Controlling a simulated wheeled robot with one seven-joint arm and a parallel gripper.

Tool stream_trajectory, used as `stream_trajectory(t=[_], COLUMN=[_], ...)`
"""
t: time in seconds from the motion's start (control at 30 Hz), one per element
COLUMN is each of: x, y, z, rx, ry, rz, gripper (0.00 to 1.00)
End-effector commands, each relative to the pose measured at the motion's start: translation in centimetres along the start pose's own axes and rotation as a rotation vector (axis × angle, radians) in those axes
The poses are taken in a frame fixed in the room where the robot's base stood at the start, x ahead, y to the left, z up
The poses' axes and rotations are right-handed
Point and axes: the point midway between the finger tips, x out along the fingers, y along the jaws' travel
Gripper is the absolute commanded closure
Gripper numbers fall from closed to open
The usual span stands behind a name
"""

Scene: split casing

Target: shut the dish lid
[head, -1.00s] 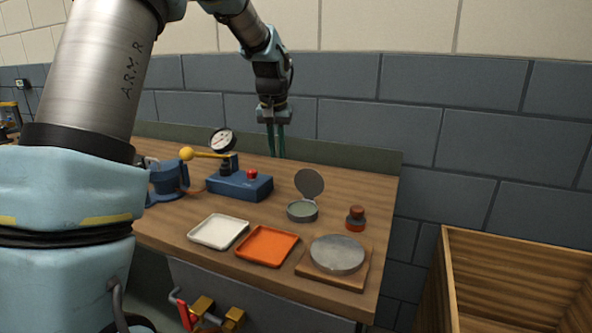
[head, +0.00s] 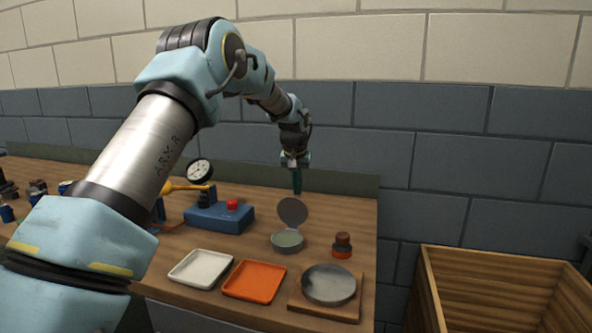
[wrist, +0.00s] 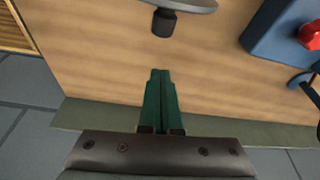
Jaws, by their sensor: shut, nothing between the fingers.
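The dish (head: 287,243) is a small round grey container with a greenish inside, standing on the wooden bench. Its round grey lid (head: 293,211) stands open, roughly upright, at the dish's back edge. My gripper (head: 297,192) has green fingers, pressed together and empty, above the bench just behind the lid. A gap between the fingers and the lid cannot be judged in the head view. In the wrist view my gripper (wrist: 160,72) points at bare wood, and the edge of the lid (wrist: 185,5) with a dark hinge piece (wrist: 164,22) shows at the top, apart from the fingertips.
A blue box with a red button (head: 220,217) and a gauge (head: 200,171) stands left of the dish. A white tray (head: 201,268), an orange tray (head: 254,281) and a metal disc on a board (head: 329,285) lie in front. A brown-orange knob (head: 342,245) stands right.

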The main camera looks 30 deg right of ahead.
Motion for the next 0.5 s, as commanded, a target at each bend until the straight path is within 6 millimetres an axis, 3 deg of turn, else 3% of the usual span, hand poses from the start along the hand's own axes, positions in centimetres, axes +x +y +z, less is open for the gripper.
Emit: stream_trajectory(t=[0.03, 0.3, 0.5], x=[0.8, -0.6, -0.8], y=[0.0, 0.0, 0.0], z=[0.1, 3.0, 3.8], rx=[0.001, 0.001, 0.001], ry=[-0.003, 0.000, 0.000], rz=[0.000, 0.000, 0.000], gripper=[1.00, 1.00, 1.00])
